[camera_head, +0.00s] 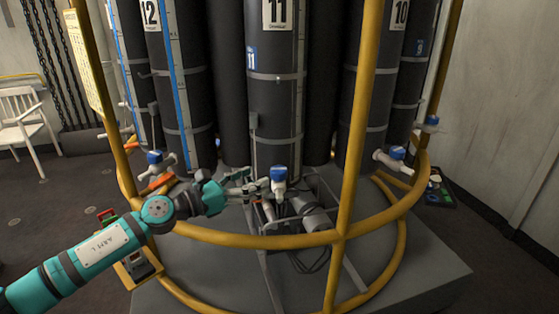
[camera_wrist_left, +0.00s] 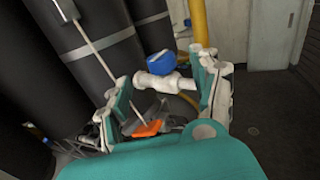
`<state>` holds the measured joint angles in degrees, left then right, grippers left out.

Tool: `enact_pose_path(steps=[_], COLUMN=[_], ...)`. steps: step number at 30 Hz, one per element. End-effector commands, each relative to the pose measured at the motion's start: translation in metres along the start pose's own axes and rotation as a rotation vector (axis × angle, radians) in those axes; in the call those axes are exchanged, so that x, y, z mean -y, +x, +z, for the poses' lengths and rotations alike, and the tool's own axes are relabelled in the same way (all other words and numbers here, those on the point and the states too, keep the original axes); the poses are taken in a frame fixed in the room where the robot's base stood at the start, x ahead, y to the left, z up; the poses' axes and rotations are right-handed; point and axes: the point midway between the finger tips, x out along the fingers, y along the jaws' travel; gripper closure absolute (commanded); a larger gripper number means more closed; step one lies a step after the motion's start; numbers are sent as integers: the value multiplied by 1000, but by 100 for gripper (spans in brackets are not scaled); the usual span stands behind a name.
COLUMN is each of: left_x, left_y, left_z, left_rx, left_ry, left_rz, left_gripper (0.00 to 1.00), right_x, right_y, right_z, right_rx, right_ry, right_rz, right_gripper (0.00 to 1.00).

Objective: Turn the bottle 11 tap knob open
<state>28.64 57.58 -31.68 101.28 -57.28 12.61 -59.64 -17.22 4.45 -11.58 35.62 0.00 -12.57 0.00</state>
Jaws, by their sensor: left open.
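Bottle 11 (camera_head: 275,110) is a tall dark cylinder in the middle of the head view, with an 11 plate and a blue 11 tag. Its tap has a blue knob (camera_head: 279,172) on a white body, low at the bottle's front. My left gripper (camera_head: 251,187) comes in from the left and is open, with its fingers close beside the tap. In the left wrist view the blue knob (camera_wrist_left: 161,62) and white tap body (camera_wrist_left: 165,83) show between and beyond the spread fingers. I cannot tell if they touch. My right gripper is not in view.
A yellow rail (camera_head: 290,241) and upright post (camera_head: 356,130) curve around the bottles. Other taps with blue knobs sit at left (camera_head: 154,157) and right (camera_head: 397,153). A grey cylinder (camera_head: 309,211) lies below right of the tap. An orange part (camera_wrist_left: 148,128) shows between my fingers.

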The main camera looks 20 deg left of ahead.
Motion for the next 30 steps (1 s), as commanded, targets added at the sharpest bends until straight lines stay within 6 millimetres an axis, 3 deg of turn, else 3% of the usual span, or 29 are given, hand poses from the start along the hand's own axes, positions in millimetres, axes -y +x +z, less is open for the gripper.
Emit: enact_pose_path(steps=[1,6,12,25,30], left_x=[0,0,0,0,0], left_y=[13,47,75,84,84], left_z=[7,4,1,0,0], left_rx=[6,4,2,0,0], left_ry=[-3,-4,-3,-1,-2], left_rz=[1,1,1,1,1], left_gripper=[35,35,35,35,56], right_x=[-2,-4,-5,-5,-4], right_y=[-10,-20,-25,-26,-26], right_z=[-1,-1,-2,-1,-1], right_rx=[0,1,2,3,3], right_ry=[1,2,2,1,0], right_rz=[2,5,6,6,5], right_gripper=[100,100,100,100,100])
